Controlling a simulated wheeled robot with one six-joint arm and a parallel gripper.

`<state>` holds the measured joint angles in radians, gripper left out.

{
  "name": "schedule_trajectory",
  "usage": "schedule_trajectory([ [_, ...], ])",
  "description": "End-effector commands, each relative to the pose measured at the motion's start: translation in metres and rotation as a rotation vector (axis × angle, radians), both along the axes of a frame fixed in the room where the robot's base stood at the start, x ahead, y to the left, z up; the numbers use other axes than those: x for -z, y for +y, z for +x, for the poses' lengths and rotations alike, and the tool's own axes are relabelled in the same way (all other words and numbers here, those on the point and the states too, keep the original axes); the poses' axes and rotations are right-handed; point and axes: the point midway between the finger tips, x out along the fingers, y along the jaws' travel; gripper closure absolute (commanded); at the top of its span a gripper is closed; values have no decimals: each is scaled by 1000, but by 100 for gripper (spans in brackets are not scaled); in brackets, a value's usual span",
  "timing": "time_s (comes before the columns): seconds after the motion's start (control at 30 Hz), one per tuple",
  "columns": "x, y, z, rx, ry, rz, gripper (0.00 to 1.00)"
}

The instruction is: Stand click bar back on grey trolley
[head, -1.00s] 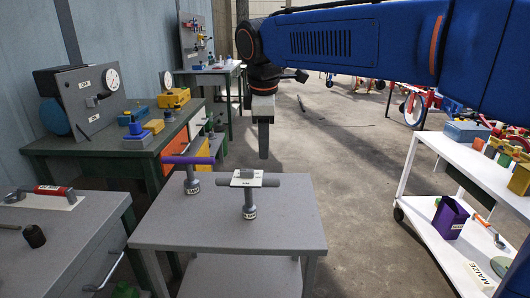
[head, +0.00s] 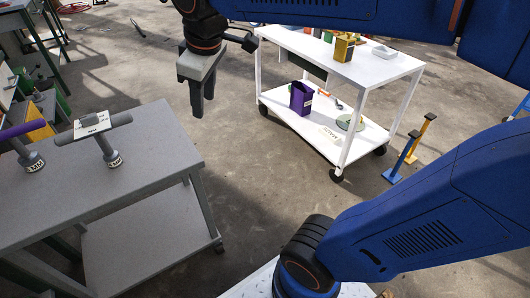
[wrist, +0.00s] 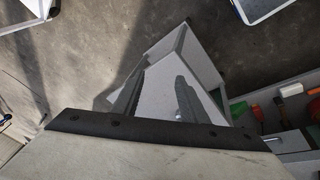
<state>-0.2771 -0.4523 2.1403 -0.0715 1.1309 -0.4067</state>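The grey trolley (head: 130,165) stands at the left in the head view, with a lower shelf. On its top stand a T-shaped tool with a grey crossbar (head: 118,120) and a pale label plate, and one with a purple crossbar (head: 22,130), cut by the left edge. A blue bar (head: 401,158) and a yellow bar (head: 420,138) stand on feet on the floor at the right. No readable label tells me which is the click bar. My gripper (head: 200,98) hangs over the floor right of the grey trolley. In the wrist view its dark fingers (wrist: 158,100) are apart, nothing visibly held.
A white trolley (head: 345,68) stands at the upper right, with a gold container (head: 344,47) on top and a purple bin (head: 301,97) and a green disc (head: 350,122) on its lower shelf. Open floor (head: 260,170) lies between the trolleys.

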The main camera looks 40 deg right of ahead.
Motion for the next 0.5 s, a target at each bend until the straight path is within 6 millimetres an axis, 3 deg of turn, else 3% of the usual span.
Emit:
schedule_trajectory([
  [0.03, 11, -15, -16, 71, -8, 22, 60],
  [0.2, 52, -50, -63, 307, -32, 104, 60],
  [0.4, 97, -74, -108, 539, -59, 187, 60],
  [0.5, 112, -79, -122, 609, -67, 212, 60],
])
